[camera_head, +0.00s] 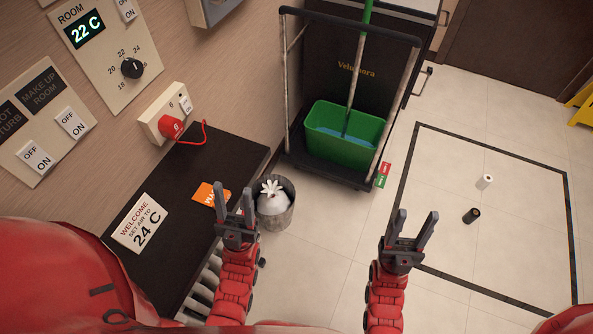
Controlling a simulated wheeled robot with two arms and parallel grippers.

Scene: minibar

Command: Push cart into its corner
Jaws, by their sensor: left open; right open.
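A black-framed cart (284,100) stands against the wall near the top middle. It carries a green bucket (346,150) of blue water with a green-handled mop (360,60) standing in it. A black outlined rectangle (402,178) is marked on the floor to the right of the cart; the cart stands outside it. My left gripper (237,203) is open and empty, in front of the waste bin. My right gripper (412,230) is open and empty, at the left edge of the outlined rectangle in the picture. Both are apart from the cart.
A dark side table (235,155) and a waste bin (276,222) with a white bag stand left of centre. A yellow object (583,108) is at the right edge.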

